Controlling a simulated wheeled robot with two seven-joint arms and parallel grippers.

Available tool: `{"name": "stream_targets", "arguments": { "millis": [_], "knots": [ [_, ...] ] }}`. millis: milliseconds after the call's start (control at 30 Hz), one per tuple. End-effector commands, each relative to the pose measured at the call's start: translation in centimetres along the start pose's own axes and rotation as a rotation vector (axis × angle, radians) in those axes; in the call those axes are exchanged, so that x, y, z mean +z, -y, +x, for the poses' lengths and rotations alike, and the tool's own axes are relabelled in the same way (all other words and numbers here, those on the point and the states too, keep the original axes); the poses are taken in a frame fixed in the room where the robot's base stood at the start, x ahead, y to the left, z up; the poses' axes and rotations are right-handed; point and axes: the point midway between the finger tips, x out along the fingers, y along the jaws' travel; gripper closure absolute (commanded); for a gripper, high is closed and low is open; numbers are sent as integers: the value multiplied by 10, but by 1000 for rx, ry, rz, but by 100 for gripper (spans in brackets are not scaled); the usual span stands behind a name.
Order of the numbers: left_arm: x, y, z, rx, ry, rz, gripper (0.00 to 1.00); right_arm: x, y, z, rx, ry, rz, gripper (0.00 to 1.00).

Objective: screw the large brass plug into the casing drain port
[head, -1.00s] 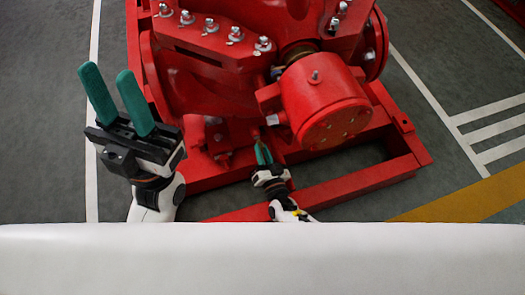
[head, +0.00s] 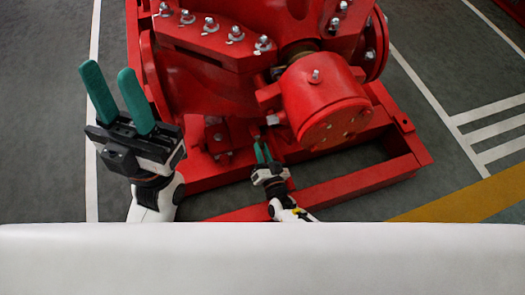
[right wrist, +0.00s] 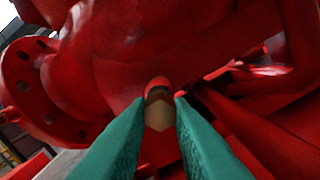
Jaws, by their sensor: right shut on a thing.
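The brass plug (right wrist: 158,114) shows between my right fingertips in the right wrist view, its tan head toward the camera. My right gripper (right wrist: 161,104) is shut on it; it also shows low in front of the pump in the head view (head: 262,147). The plug's far end meets a small rounded red boss (right wrist: 159,82) on the red casing (right wrist: 115,65). The port opening is hidden behind the plug, so I cannot tell how deep it sits. I cannot make out the plug in the head view. My left gripper (head: 108,70) is open and empty, left of the pump.
A red cylindrical housing (head: 318,100) overhangs to the right of my right gripper. Red base frame rails (head: 350,187) run below and beside it. A bolted flange (right wrist: 60,85) stands at the left in the wrist view. The grey floor at the left is clear.

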Motion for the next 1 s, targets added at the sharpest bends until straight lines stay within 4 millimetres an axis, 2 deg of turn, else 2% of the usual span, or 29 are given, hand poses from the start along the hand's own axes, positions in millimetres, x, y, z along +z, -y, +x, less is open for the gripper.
{"name": "stream_targets", "arguments": {
  "millis": [767, 1000],
  "knots": [
    [1, 0, -7, 0, 12, -1, 64, 0, 0, 18, 1, 2, 0, 100],
    [1, 0, -6, 0, 13, -1, 64, 1, -1, 18, 1, 2, 0, 100]
  ]
}}
